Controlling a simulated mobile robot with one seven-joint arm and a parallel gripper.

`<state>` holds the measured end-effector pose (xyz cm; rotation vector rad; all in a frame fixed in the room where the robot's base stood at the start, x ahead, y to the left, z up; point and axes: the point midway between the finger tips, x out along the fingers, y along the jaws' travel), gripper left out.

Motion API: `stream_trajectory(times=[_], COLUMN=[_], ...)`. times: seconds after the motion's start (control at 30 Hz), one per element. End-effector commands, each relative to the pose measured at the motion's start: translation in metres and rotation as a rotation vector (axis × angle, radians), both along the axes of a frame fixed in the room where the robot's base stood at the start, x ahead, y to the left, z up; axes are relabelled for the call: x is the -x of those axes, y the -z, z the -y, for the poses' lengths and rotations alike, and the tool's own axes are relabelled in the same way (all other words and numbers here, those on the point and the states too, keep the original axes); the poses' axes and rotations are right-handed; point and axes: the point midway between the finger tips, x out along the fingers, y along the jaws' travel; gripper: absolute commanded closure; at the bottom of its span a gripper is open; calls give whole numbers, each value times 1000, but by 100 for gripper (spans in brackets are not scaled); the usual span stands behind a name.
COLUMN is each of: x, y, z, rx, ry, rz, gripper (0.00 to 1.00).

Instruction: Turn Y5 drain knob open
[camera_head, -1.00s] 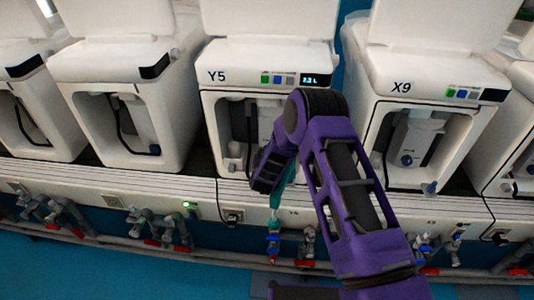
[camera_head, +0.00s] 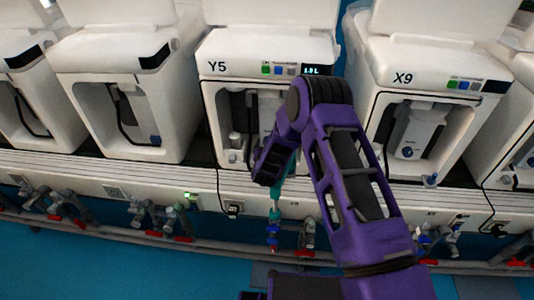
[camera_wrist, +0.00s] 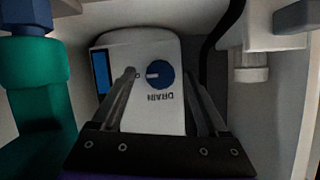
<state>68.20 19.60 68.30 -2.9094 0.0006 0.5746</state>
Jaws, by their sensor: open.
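The Y5 machine (camera_head: 232,48) stands in the middle of the head view, its front bay open below the label. In the wrist view the blue round drain knob (camera_wrist: 160,75) sits on a white unit (camera_wrist: 150,50), above an upside-down "DRAIN" label. Its white pointer line points left, towards a small mark. My gripper (camera_wrist: 160,77) is open, with one finger left and one right of the knob in the picture. Gaps show on both sides, and I cannot tell if the tips reach the knob's depth. In the head view my purple arm hides the gripper and the knob.
A green pipe with a blue fitting (camera_wrist: 35,95) stands close on the left in the wrist view. A black hose (camera_wrist: 210,45) runs at the right of the unit. The X9 machine (camera_head: 425,72) stands right of Y5. Pipes with red-handled valves (camera_head: 305,253) line the lower wall.

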Motion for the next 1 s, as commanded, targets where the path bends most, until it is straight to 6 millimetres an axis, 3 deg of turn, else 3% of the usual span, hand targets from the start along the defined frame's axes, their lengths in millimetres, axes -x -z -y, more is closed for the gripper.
stream_trajectory(times=[0.6, 0.8, 1.0], x=[121, 146, 153], y=[-51, -61, -63], z=[4, 5, 6], rx=[1, 0, 0], ry=[-3, -2, -1], rz=[-2, -1, 0], gripper=[23, 23, 23])
